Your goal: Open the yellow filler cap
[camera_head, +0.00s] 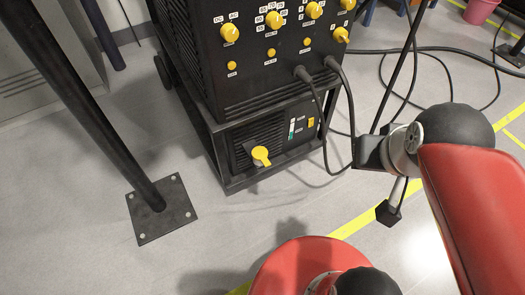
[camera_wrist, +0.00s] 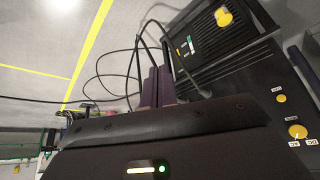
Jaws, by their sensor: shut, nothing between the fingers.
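The yellow filler cap (camera_head: 261,156) is on the front panel of the low black unit (camera_head: 270,134) under the welder-like machine. It looks closed and has a short tab or lever beside its round base. In the wrist view the cap (camera_wrist: 223,17) shows at the upper right, apart from my fingers. My gripper (camera_wrist: 158,72) is shut and empty, its two dark fingers side by side near the picture's middle. In the head view my arm's end is right of the machine; the fingers are hard to make out there. Nothing touches the cap.
The machine (camera_head: 270,60) above carries several yellow knobs. Black cables (camera_head: 326,120) hang from its front between the arm and the cap side. A black post on a square plate (camera_head: 160,212) stands at left. Grey floor before the cap is clear.

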